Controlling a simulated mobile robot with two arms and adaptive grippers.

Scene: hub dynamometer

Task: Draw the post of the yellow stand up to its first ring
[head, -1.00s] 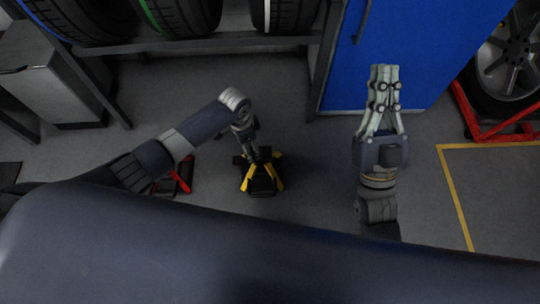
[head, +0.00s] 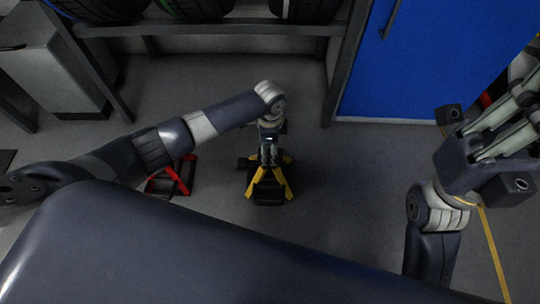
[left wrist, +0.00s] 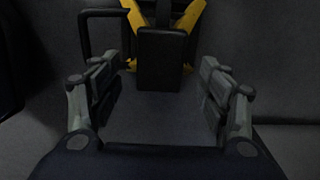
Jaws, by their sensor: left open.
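The yellow stand (head: 287,181) stands on the floor in the middle of the head view, with yellow legs and black parts. In the left wrist view, its black block (left wrist: 162,58) lies ahead between my fingers' lines, with yellow legs (left wrist: 189,16) behind and a black handle loop (left wrist: 84,35) to the left. My left gripper (head: 268,152) is above the stand at its far side in the head view. In the left wrist view, my left gripper (left wrist: 160,88) is open and empty, short of the block. My right gripper (head: 515,115) is at the right edge, its fingertips cut off.
A red stand (head: 181,177) is on the floor left of the yellow one, partly under my left arm. A tyre rack (head: 220,30) and a blue cabinet (head: 410,70) stand behind. A grey cabinet (head: 50,80) is at far left. Floor right of the yellow stand is clear.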

